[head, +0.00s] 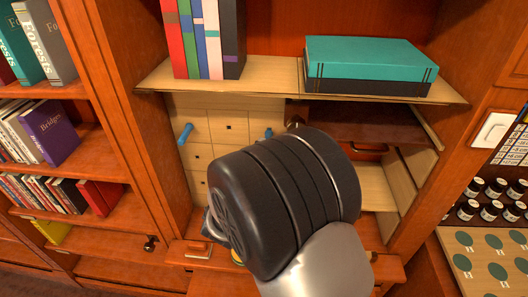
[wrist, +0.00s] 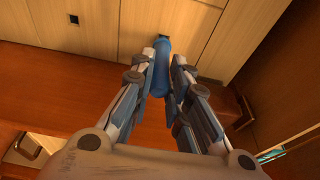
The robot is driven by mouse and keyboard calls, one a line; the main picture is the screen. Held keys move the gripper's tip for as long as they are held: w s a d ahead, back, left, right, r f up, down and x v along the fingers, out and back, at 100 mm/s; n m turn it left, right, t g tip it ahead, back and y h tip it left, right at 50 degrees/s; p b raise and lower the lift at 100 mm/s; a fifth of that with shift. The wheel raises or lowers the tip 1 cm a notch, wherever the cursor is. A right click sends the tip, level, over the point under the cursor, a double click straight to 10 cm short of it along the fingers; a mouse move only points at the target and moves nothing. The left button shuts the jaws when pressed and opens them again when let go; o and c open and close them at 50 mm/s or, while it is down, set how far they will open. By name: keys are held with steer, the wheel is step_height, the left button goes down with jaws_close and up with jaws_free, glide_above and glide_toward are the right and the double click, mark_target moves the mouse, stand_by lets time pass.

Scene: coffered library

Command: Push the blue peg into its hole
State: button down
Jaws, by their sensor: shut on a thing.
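The blue peg (wrist: 161,70) is between the fingertips of my gripper (wrist: 168,56) in the wrist view. My gripper is shut on it. The peg's far end points at a dark square hole (wrist: 164,37) in a pale wooden panel (wrist: 135,22). The end is at or very near the hole; I cannot tell whether it is inside. In the head view my black wrist hides the gripper and most of this spot. A small blue piece (head: 268,133) shows just above my wrist; I cannot tell whether it is this peg.
Another blue peg (head: 185,133) sticks out of the panel at the left. Other small square holes (head: 229,127) show in the panel. A shelf (head: 270,86) with books (head: 203,40) and a teal box (head: 370,62) overhangs it.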

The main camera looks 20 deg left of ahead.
steer(key=shift+w+a, duration=0.15)
steer(key=shift+w, duration=0.7)
steer(key=c, duration=1.5)
jaws_free()
steer(key=shift+o, duration=0.2)
steer(key=shift+s, duration=0.1)
steer(key=s, duration=1.2)
